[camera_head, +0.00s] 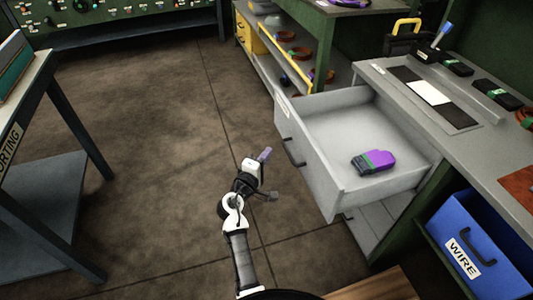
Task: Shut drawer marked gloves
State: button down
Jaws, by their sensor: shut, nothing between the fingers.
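An open grey drawer (312,165) juts out from the workbench on the right, with a black handle (292,153) on its front. A small pale label sits near the front's far end, too small to read. Inside the drawer lies a purple item with a green band (374,161), perhaps gloves. My gripper (266,153) is shut and empty, in front of the drawer and left of its handle, with a visible gap in the picture. I cannot tell its exact height relative to the handle.
A lower drawer or shelf (372,228) shows beneath the open drawer. A blue bin marked WIRE (500,262) stands at lower right. The workbench top (500,160) holds dark items and a caddy. A table (60,190) stands at left. The floor between is clear.

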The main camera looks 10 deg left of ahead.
jog(key=p, duration=0.1)
send_near(291, 132)
jog(key=w+a, duration=0.1)
jog(key=w, duration=0.3)
jog(key=shift+w+d+r+p, duration=0.1)
jog(key=shift+w+d+p, duration=0.2)
jog(key=shift+d, duration=0.45)
jog(key=shift+w+d+r+p, duration=0.1)
jog(key=shift+w+d+p, duration=0.25)
jog(key=shift+d, duration=0.4)
jog(key=w+d+b, duration=0.2)
jog(key=w+d, duration=0.2)
jog(key=d, duration=0.5)
jog(key=w+d+b, duration=0.2)
jog(key=w+d, duration=0.3)
jog(key=d, duration=0.4)
jog(key=w+d+b, duration=0.2)
jog(key=w+d, duration=0.3)
jog(key=d, duration=0.5)
jog(key=shift+d+f, duration=0.1)
jog(key=shift+w+d+b, duration=0.25)
jog(key=shift+d+b, duration=0.15)
jog(key=shift+d, duration=0.15)
jog(key=shift+d+r, duration=0.2)
jog(key=shift+r, duration=0.05)
